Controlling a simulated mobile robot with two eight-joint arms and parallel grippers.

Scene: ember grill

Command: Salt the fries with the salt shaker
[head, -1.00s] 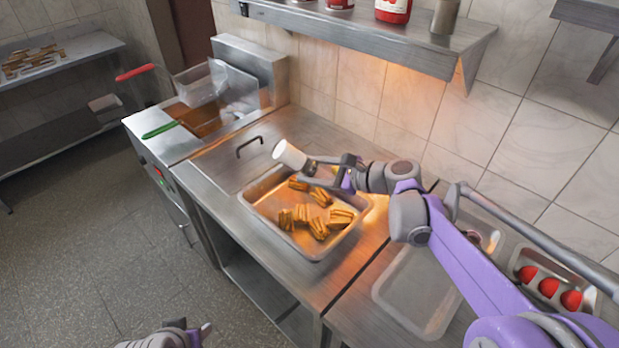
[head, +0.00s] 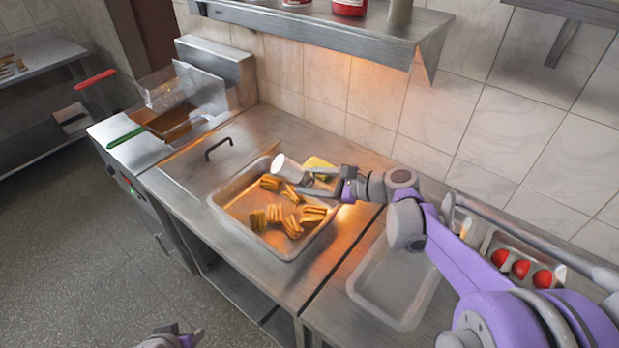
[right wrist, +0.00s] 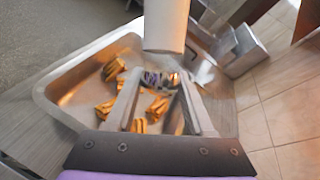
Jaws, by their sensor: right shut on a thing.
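The salt shaker (head: 288,169), a white cylinder with a greyish end, is in my right gripper (head: 308,181) above the fries tray. It lies strongly tilted, with its white end up and to the left. The right wrist view also shows the white shaker (right wrist: 167,25) beyond my fingers. The fries (head: 274,213) lie in several clumps in a shallow metal tray (head: 225,222); they also show in the right wrist view (right wrist: 106,109). I cannot see any falling salt. My left gripper (head: 190,337) is at the bottom edge, partly cut off and away from the counter.
A fryer with a green-handled basket (head: 127,137) and a red-handled one (head: 96,80) stands left. A yellow item (head: 318,164) is behind the shaker. An empty translucent tray (head: 395,312) lies right, near red items (head: 521,268). A shelf (head: 330,25) hangs above.

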